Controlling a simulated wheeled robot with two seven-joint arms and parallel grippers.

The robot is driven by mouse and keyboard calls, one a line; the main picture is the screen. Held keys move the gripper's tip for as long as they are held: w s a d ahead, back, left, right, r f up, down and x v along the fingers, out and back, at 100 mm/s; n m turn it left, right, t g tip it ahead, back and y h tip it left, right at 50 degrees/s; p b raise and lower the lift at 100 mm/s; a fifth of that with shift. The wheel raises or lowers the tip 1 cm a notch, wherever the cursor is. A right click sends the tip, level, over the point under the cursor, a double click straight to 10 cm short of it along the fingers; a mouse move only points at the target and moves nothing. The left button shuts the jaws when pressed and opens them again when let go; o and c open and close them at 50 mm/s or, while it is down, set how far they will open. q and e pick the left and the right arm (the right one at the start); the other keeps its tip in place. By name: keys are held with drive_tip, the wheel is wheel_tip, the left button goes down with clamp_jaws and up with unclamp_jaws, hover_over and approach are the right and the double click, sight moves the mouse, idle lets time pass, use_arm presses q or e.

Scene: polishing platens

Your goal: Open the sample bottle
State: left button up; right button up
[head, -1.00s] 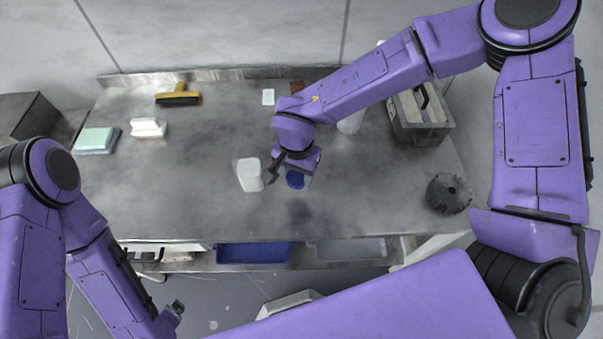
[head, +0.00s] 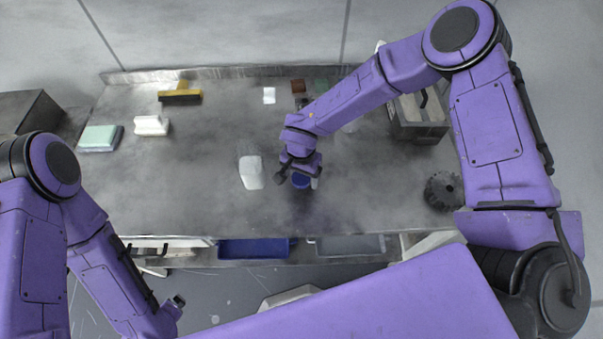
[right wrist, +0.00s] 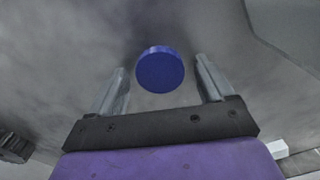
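A round blue cap (head: 301,181) shows at the middle of the workbench, below my right gripper (head: 298,180). In the right wrist view the blue cap (right wrist: 161,69) is seen from above, between the two fingers, with a gap on each side. My right gripper (right wrist: 160,66) is open and empty. Any bottle body under the cap is hidden. A white container (head: 251,172) stands just left of the gripper. My left gripper (head: 178,301) is low at the left, in front of the bench; its fingers are too small to read.
The metal workbench (head: 200,205) has clear room at the left and front. A grey caddy (head: 418,128) and a dark toothed disc (head: 444,191) are at the right. A yellow-handled brush (head: 180,95), a white block (head: 150,126) and a green-topped pad (head: 100,138) lie at the left.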

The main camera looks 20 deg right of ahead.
sight(300, 179)
wheel_tip(300, 179, up, 12)
drive_tip(key=b, duration=0.1)
drive_tip(key=shift+r, duration=0.15)
idle(0.3)
wheel_tip(300, 179, down, 12)
drive_tip(key=shift+s+f+p, duration=0.1)
drive_tip(key=shift+f+p, duration=0.15)
drive_tip(key=shift+p, duration=0.35)
wheel_tip(300, 179, up, 4)
drive_tip(key=shift+a+f+b, duration=0.15)
drive_tip(key=shift+f+b, duration=0.05)
drive_tip(key=shift+b, duration=0.55)
drive_tip(key=shift+s+a+r, duration=0.15)
drive_tip(key=shift+s+r, duration=0.25)
drive_tip(key=shift+r, duration=0.1)
drive_tip(key=shift+s+a+r, duration=0.15)
drive_tip(key=shift+s+r, duration=0.2)
drive_tip(key=shift+r, duration=0.15)
drive_tip(key=shift+s+a+r, duration=0.2)
drive_tip(key=shift+s+r, duration=0.05)
drive_tip(key=shift+r, duration=0.1)
